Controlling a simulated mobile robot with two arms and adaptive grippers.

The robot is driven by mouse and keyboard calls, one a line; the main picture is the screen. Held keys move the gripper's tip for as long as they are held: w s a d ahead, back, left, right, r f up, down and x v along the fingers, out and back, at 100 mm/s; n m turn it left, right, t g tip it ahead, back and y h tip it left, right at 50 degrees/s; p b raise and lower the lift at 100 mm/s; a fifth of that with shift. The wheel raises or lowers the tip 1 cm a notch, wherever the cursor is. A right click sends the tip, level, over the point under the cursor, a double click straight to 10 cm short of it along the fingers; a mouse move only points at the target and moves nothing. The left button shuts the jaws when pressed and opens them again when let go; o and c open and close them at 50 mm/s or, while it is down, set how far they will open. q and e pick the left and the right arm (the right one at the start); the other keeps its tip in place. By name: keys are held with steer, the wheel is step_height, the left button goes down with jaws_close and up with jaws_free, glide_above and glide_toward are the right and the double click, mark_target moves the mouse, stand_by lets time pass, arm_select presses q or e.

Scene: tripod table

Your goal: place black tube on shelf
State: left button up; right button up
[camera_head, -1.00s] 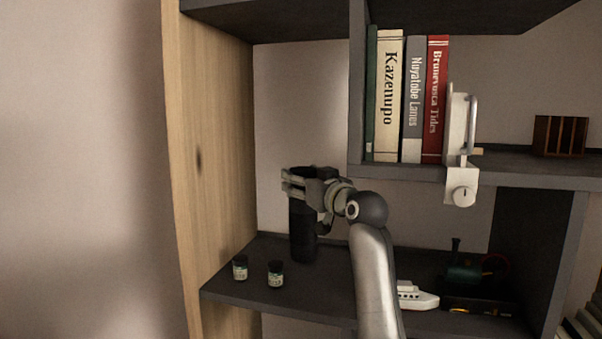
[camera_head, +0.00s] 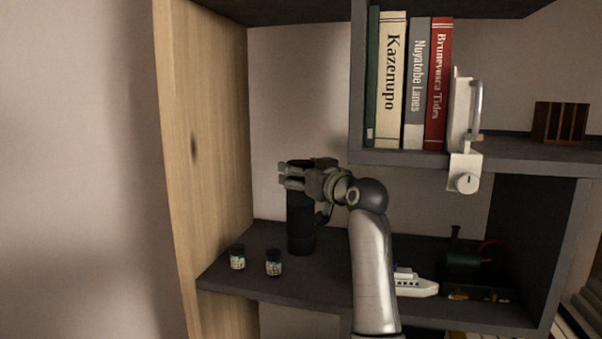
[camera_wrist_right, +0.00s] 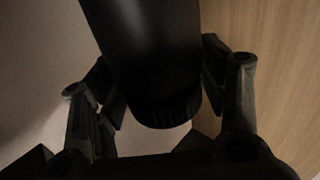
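The black tube (camera_head: 301,228) is a tall dark cylinder standing upright on the lower left shelf (camera_head: 240,278), near the wooden side panel. Its base appears to rest on the shelf; exact contact is hard to tell. My right gripper (camera_head: 287,176) reaches in from the right and has its fingers around the upper part of the tube. In the right wrist view the tube (camera_wrist_right: 150,50) lies between the two dark fingers (camera_wrist_right: 160,85), which look closed against its sides. My left gripper is not in view.
Two small jars (camera_head: 237,257) (camera_head: 273,263) stand left of the tube near the shelf's front edge. A white toy boat (camera_head: 415,285) is to the right. Books (camera_head: 410,85) stand on the upper shelf, with a white device (camera_head: 464,130) beside them. The wooden panel (camera_head: 210,150) bounds the left.

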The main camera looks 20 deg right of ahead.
steer(key=shift+o, duration=0.5)
steer(key=shift+a, duration=0.1)
steer(key=shift+r, duration=0.15)
steer(key=s+d+b, duration=0.2)
steer(key=s+b, duration=0.3)
steer(key=s, duration=0.6)
steer(key=shift+s+d, duration=0.2)
steer(key=shift+s, duration=0.2)
